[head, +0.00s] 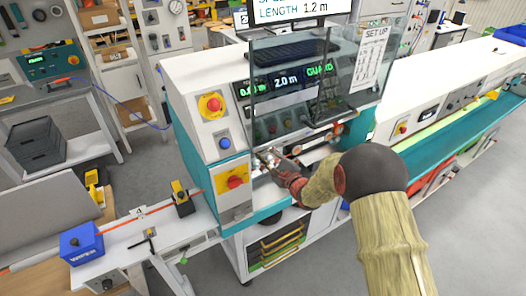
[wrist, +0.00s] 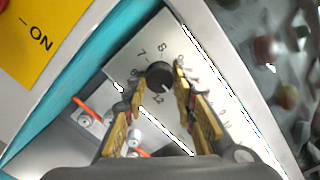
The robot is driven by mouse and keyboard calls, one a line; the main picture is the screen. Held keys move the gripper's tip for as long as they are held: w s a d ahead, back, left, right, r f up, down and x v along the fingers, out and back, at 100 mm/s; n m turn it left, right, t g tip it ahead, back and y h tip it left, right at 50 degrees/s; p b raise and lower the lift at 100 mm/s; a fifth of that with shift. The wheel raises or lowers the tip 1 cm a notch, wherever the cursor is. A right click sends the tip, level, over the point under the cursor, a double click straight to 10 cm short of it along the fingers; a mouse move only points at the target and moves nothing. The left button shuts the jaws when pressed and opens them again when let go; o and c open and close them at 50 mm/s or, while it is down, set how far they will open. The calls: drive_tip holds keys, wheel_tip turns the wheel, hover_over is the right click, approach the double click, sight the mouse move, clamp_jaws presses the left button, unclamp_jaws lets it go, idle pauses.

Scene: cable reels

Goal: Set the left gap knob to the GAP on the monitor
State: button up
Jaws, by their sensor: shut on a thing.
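The gap knob (wrist: 160,76) is a dark round knob on a pale panel in the wrist view, with a printed number scale around it; a 7 and an 8 are readable above it. My gripper (wrist: 161,88) has its yellow-padded fingers on either side of the knob and is shut on it. In the head view my gripper (head: 268,160) reaches the machine's front, beside the yellow switch plate, and hides the knob. The monitor (head: 290,11) is cut off by the top edge; "LENGTH 1.2 m" is readable, but no GAP line shows.
A clear guard (head: 275,75) stands above my gripper, before displays reading "2.0 m" and "GUARD". A red emergency button (head: 211,105) and a red rotary switch (head: 235,182) are on the left. An orange cable (head: 140,238) runs at the lower left. A SET UP sheet (head: 371,57) hangs right.

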drive_tip(key=shift+f, duration=0.15)
drive_tip(key=o, duration=1.2)
drive_tip(key=shift+c, duration=0.2)
drive_tip(key=v, duration=1.2)
